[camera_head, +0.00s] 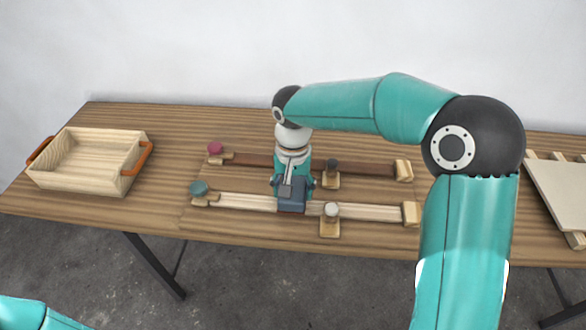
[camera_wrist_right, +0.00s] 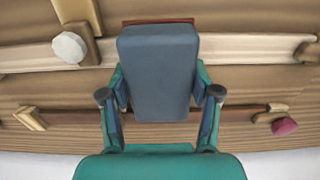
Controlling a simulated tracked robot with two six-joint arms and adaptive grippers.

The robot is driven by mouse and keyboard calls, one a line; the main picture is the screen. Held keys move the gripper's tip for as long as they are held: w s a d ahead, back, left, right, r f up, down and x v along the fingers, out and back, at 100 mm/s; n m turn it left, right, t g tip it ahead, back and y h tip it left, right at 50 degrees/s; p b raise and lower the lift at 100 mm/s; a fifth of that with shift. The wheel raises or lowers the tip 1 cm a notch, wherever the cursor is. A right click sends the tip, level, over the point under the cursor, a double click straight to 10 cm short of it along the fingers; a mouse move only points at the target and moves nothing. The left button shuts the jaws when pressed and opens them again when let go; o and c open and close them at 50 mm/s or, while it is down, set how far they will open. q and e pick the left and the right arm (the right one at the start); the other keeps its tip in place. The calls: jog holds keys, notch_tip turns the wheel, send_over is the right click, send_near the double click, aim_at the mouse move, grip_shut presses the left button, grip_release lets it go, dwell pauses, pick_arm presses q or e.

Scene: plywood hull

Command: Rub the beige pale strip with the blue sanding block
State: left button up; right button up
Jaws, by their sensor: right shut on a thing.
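The blue sanding block (camera_wrist_right: 158,75) is held between the fingers of my right gripper (camera_wrist_right: 160,97), which is shut on it. In the head view the block (camera_head: 291,205) is over the middle of the beige pale strip (camera_head: 370,212), between its two ends. It looks to be on or just above the strip; I cannot tell whether they touch. The strip (camera_wrist_right: 240,47) runs across behind the block in the right wrist view, and the block hides its middle. My right gripper (camera_head: 292,185) points down at the strip. My left gripper is not in view.
A dark brown strip (camera_head: 375,170) lies parallel behind the pale one. Clamps with a white knob (camera_head: 331,210), dark knob (camera_head: 332,165), teal knob (camera_head: 198,188) and pink knob (camera_head: 215,148) stand along them. A wooden box (camera_head: 78,180) is left; a pale board (camera_head: 562,190) is right.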

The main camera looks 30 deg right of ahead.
jog(key=shift+r+p, duration=1.7)
jog(key=shift+r, duration=0.95)
